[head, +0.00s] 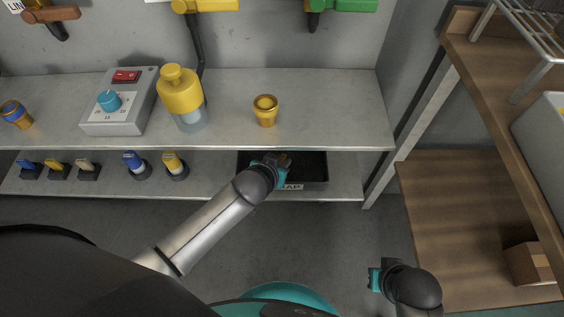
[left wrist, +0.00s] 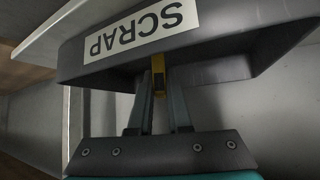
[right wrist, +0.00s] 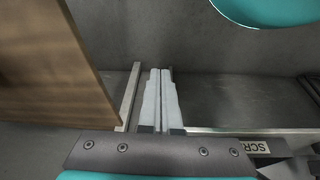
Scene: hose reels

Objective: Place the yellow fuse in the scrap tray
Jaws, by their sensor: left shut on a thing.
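The black scrap tray (head: 318,170) stands on the lower shelf, with a SCRAP label on its front; it fills the upper part of the left wrist view (left wrist: 200,72). My left gripper (head: 284,162) reaches over the tray's front. In the left wrist view the left fingers (left wrist: 158,85) are shut on a small yellow piece with a dark part, seemingly the yellow fuse (left wrist: 158,68). It shows against the tray; whether it touches the tray is unclear. My right gripper (right wrist: 160,90) is shut and empty, off to the right, away from the shelves (head: 374,279).
A yellow bottle (head: 180,92), a switch box (head: 120,100) and a gold cup-like piece (head: 265,110) stand on the upper shelf. Several coloured pieces (head: 173,163) stand left of the tray. A wooden shelf unit (head: 470,200) is at the right.

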